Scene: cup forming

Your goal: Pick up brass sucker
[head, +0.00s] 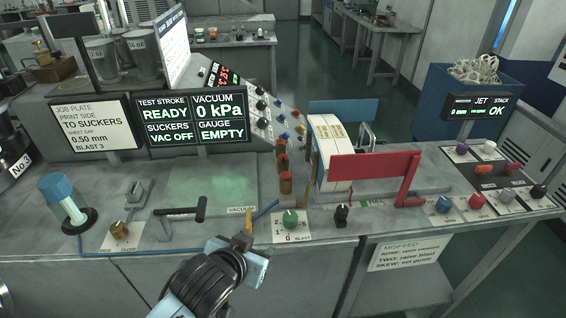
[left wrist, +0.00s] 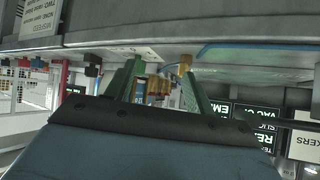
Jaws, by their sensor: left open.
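Several small brass-brown cylinders, which look like the brass suckers (head: 282,164), stand in a row on the bench between the green-lit pad and the white drum. They also show in the left wrist view (left wrist: 155,88), between and beyond my fingers. A separate brass piece (head: 249,222) is at the bench's front edge by the VACUUM label and a blue hose; which one is the task's sucker I cannot tell for sure. My left gripper (head: 250,246) is at the front edge, close to that piece. Its two green fingers (left wrist: 158,78) are apart with nothing gripped. My right gripper is not in view.
A black-handled lever (head: 186,214) is left of my gripper. The green blast knob (head: 290,219) and a black knob (head: 342,214) are to its right. A red bar (head: 375,166) stands in front of the drum. Readout screens (head: 192,122) stand behind.

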